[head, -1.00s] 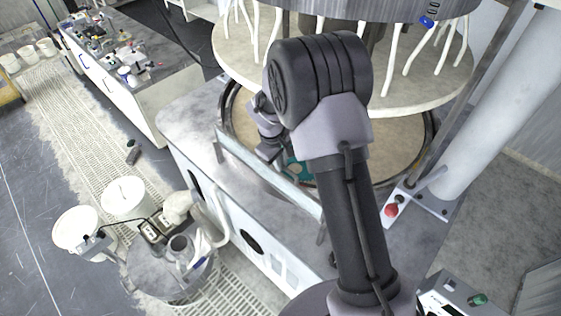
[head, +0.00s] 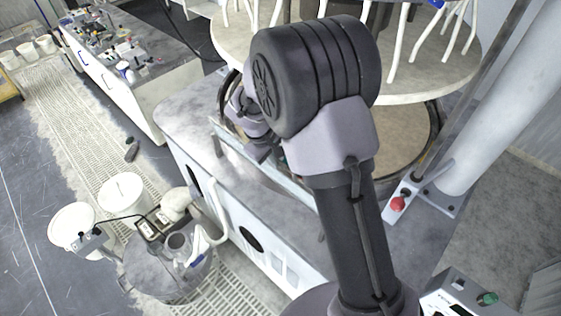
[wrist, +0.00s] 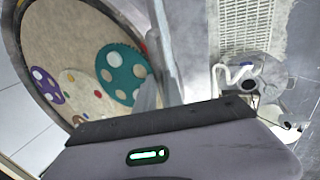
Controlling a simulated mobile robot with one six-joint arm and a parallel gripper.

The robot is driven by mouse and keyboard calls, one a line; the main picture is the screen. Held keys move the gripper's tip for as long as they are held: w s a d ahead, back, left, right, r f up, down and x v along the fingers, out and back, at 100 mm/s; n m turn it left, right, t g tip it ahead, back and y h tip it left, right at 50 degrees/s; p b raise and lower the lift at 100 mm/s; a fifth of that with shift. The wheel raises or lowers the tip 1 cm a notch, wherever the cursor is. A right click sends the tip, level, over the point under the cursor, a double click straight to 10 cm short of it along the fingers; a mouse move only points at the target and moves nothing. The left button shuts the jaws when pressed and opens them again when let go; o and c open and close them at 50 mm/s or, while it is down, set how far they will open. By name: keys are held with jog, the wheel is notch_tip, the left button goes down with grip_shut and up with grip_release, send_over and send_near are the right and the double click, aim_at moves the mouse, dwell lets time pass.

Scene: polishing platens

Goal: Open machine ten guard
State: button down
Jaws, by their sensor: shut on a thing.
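The guard (head: 226,136) is a long pale, see-through strip along the front edge of the machine's round platen in the head view. In the wrist view it shows as a pale bar (wrist: 163,40) running up from my gripper, beside the platen rim. My gripper (head: 262,152) is at the guard, partly hidden behind my own arm. In the wrist view its dark body fills the bottom, and a grey finger (wrist: 147,93) meets the bar. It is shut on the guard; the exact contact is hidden.
The tan platen (wrist: 85,45) holds teal and purple toothed discs. The upper plate (head: 425,85) with white hoses hangs above. A red button (head: 398,203) is at right. Buckets (head: 122,193) and a round drum (head: 165,262) stand on the floor at left.

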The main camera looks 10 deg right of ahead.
jog(key=s+a+f+t+h+b, duration=0.3)
jog(key=a+f+b, duration=0.3)
jog(key=b, duration=0.6)
jog(key=s+a+f+t+h+b, duration=0.3)
jog(key=s+a+f+h+b, duration=0.2)
jog(key=f+b, duration=0.3)
jog(key=shift+a+f+h+b, duration=0.15)
jog(key=shift+a+h+b, duration=0.4)
jog(key=shift+b, duration=1.35)
jog(key=shift+s, duration=0.1)
jog(key=c, duration=1.5)
grip_release()
jog(key=shift+o, duration=0.2)
jog(key=p+v, duration=0.3)
jog(key=v, duration=1.4)
jog(key=shift+s+a+p, duration=0.15)
jog(key=shift+s+p, duration=0.05)
jog(key=shift+p, duration=0.2)
